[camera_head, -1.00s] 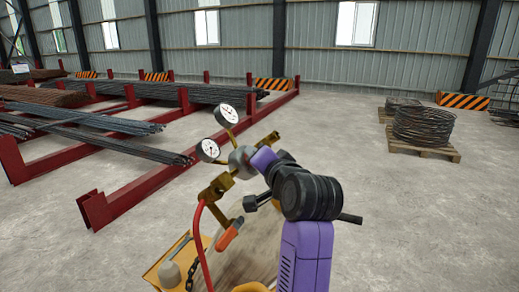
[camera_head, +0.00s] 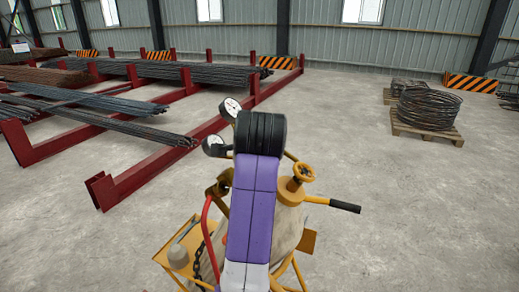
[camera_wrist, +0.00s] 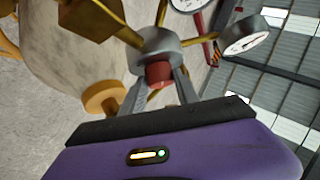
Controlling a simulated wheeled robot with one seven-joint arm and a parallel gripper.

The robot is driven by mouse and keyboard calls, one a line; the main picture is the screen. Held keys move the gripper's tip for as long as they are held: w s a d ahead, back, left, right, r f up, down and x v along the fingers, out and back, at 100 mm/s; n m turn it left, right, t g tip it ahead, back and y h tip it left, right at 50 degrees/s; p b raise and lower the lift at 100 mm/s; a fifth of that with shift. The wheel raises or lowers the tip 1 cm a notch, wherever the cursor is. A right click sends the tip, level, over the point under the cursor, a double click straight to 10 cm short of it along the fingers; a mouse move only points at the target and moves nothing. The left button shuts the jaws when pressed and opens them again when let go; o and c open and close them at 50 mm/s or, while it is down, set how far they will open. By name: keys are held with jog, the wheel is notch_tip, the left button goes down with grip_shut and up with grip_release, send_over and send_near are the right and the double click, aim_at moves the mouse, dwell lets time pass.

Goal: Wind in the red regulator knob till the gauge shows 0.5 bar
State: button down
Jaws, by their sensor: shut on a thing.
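The red regulator knob (camera_wrist: 158,73) sits on the grey regulator body (camera_wrist: 158,46) in the wrist view. My gripper (camera_wrist: 159,86) has a grey finger on each side of the knob and is shut on it. One round white gauge (camera_wrist: 243,36) shows at an angle at upper right; another (camera_wrist: 186,4) is cut by the top edge. In the head view both gauges, the upper (camera_head: 231,106) and the lower (camera_head: 214,146), stand left of my purple arm. Their readings are too small to tell. My arm hides the knob and gripper there.
A red hose (camera_head: 208,235) and chain hang at left. Red racks with rebar (camera_head: 120,180) stand left; a wire coil (camera_head: 427,108) lies on a pallet.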

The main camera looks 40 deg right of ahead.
dwell(0.4)
jog(key=c, duration=0.9)
grip_release()
jog(key=b+v, duration=0.2)
jog(key=v, duration=0.6)
